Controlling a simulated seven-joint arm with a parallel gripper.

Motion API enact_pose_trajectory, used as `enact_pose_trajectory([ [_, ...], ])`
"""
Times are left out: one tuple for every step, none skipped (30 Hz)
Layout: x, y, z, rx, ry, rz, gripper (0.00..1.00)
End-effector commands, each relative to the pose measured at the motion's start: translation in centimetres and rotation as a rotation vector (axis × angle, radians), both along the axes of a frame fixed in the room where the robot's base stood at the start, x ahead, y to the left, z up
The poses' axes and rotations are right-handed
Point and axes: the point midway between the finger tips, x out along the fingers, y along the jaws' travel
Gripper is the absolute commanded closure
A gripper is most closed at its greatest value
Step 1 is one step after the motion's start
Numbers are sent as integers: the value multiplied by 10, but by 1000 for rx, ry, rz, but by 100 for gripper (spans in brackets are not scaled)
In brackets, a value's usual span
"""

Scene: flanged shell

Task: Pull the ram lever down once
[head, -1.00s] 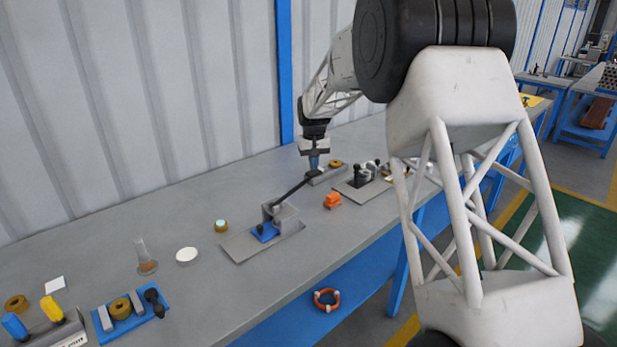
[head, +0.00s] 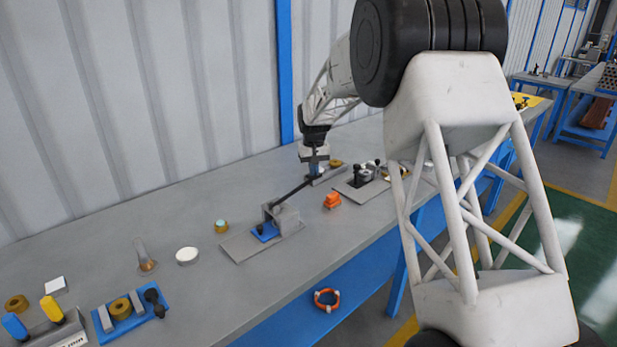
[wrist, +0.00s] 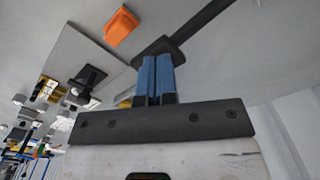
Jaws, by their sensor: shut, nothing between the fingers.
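The ram lever (head: 291,193) is a long dark bar rising to the right from a grey upright bracket (head: 277,214) on a grey plate (head: 243,245) with a blue block (head: 265,232). In the wrist view the lever (wrist: 205,25) runs from the top right to a dark wider end. My gripper (head: 314,172) is at the lever's outer end. In the wrist view its blue fingers (wrist: 158,62) are shut together with nothing between them. Their tips meet or overlap the lever's wide end; I cannot tell whether they touch it.
An orange block (head: 332,200) lies right of the lever, also in the wrist view (wrist: 120,26). A fixture plate with dark knobs (head: 362,187) is further right. A small brass cup (head: 221,226) and a white disc (head: 187,255) stand left. The bench between is clear.

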Motion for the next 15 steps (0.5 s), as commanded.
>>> enact_pose_trajectory([
  [0,0,-2,0,1,0,100],
  [0,0,-2,0,1,0,100],
  [0,0,-3,0,1,0,100],
  [0,0,-4,0,1,0,100],
  [0,0,-5,0,1,0,100],
  [0,0,-6,0,1,0,100],
  [0,0,-7,0,1,0,100],
  [0,0,-7,0,1,0,100],
  [0,0,-8,0,1,0,100],
  [0,0,-9,0,1,0,100],
  [0,0,-10,0,1,0,100],
  [0,0,-11,0,1,0,100],
  [0,0,-11,0,1,0,100],
  [0,0,-12,0,1,0,100],
  [0,0,-13,0,1,0,100],
])
